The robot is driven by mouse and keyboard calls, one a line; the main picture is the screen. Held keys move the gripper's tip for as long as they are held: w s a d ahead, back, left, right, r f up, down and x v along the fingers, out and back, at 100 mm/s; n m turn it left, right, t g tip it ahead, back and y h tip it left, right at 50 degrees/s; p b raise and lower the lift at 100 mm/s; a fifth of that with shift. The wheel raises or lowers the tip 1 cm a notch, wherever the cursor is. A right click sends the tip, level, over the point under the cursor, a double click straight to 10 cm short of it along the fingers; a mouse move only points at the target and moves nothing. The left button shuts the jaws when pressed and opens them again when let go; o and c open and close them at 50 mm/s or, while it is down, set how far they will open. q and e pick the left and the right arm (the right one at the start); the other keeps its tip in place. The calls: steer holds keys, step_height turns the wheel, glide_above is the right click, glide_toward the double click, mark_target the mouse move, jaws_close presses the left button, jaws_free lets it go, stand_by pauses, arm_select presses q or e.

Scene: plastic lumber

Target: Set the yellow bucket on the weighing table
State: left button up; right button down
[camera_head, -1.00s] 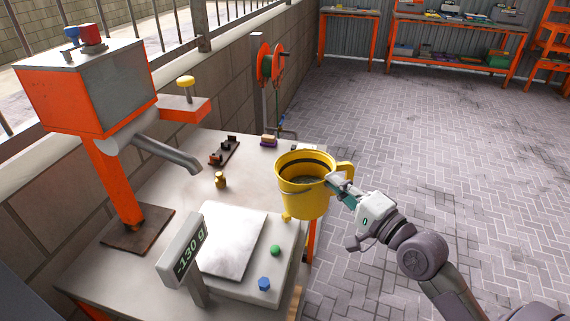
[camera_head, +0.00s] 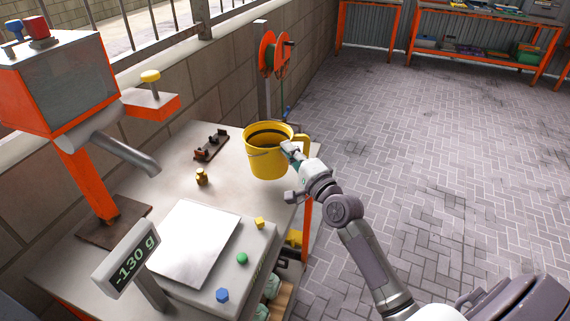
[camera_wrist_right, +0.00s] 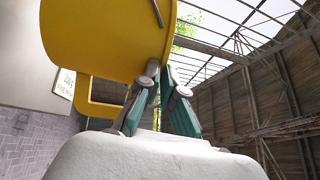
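The yellow bucket (camera_head: 266,160) is upright at the far right edge of the weighing table (camera_head: 235,200), with a dark band inside its rim. It looks held up, though I cannot tell its height over the tabletop. The table bears a scale with a bare metal plate (camera_head: 195,240) and a display (camera_head: 128,262) reading -130 g. My left gripper is not in view.
Blue, green and yellow buttons (camera_head: 242,258) line the scale's right side. A small brass weight (camera_head: 202,176) and a dark rack (camera_head: 211,145) stand behind the plate. An orange machine with a spout (camera_head: 120,150) rises at left. Paved floor (camera_head: 430,170) is clear at right.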

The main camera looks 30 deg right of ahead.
steer(key=f, duration=0.2)
steer(key=w+f+b, duration=0.1)
steer(key=f, duration=0.1)
steer(key=shift+a, duration=0.2)
steer(key=shift+f, duration=0.3)
arm_select(q)
steer(key=shift+s+d+f, duration=0.1)
steer(key=shift+d+f, duration=0.65)
steer(key=shift+d, duration=0.1)
arm_select(e)
steer(key=c, duration=1.8)
jaws_free()
arm_select(q)
steer(key=shift+a, duration=0.2)
arm_select(e)
steer(key=o, duration=0.5)
arm_select(q)
steer(key=shift+s+f+b, duration=0.1)
steer(key=shift+f+b, duration=0.85)
steer(key=shift+b, duration=0.2)
arm_select(e)
glide_toward(281, 158)
steer(key=shift+s+d+f, duration=0.1)
steer(key=shift+s+f, duration=0.05)
steer(key=shift+s, duration=0.85)
steer(key=shift+s+d+f, duration=0.1)
steer(key=shift+s+f, duration=0.1)
steer(key=shift+s, duration=0.8)
